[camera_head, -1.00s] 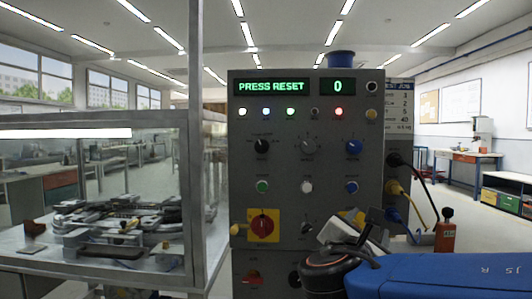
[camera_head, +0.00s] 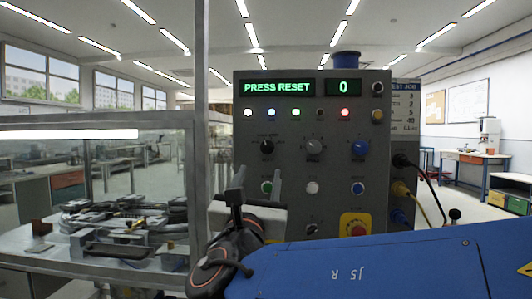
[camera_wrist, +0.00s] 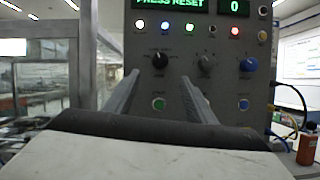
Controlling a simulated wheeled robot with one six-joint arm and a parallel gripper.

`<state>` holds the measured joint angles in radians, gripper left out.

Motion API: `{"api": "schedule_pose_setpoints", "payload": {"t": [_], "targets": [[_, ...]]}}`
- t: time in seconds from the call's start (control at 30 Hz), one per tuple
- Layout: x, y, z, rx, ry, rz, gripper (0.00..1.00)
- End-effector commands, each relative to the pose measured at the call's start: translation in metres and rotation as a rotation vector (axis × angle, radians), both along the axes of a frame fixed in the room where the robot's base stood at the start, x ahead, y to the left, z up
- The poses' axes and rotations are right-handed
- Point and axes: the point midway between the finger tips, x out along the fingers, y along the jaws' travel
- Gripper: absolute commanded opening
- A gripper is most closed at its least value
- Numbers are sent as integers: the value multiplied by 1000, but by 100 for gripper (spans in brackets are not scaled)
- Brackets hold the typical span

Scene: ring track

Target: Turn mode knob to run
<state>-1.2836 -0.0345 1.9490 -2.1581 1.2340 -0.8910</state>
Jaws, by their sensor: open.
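The grey control panel (camera_head: 330,115) faces me, with a row of three knobs below its lamps. A black knob (camera_head: 267,147) with small labels around it is at the left; I take it for the mode knob, but the labels are too small to read. It also shows in the wrist view (camera_wrist: 159,60). A grey knob (camera_head: 314,146) is in the middle and a blue knob (camera_head: 359,148) at the right. My gripper (camera_head: 258,180) is open and empty, below the black knob. In the wrist view its fingers (camera_wrist: 158,84) point at the panel, spread below the black knob and around the green button.
The green display (camera_head: 278,87) reads PRESS RESET. A green button (camera_wrist: 158,104) sits below the black knob. A red stop button (camera_head: 358,229) on yellow is lower right. A glass-walled enclosure (camera_head: 95,190) with machinery stands at the left. Cables (camera_head: 425,185) hang at the panel's right side.

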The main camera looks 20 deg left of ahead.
Motion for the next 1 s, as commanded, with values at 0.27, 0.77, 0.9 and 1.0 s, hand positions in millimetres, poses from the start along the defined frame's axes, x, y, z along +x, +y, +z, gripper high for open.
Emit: {"api": "schedule_pose_setpoints", "payload": {"t": [0.27, 0.77, 0.9, 1.0], "targets": [[46, 12, 18, 0, 1, -3, 51], [109, 29, 45, 0, 1, -1, 51], [114, 31, 48, 1, 1, 0, 51], [115, 31, 49, 1, 1, 0, 51]]}}
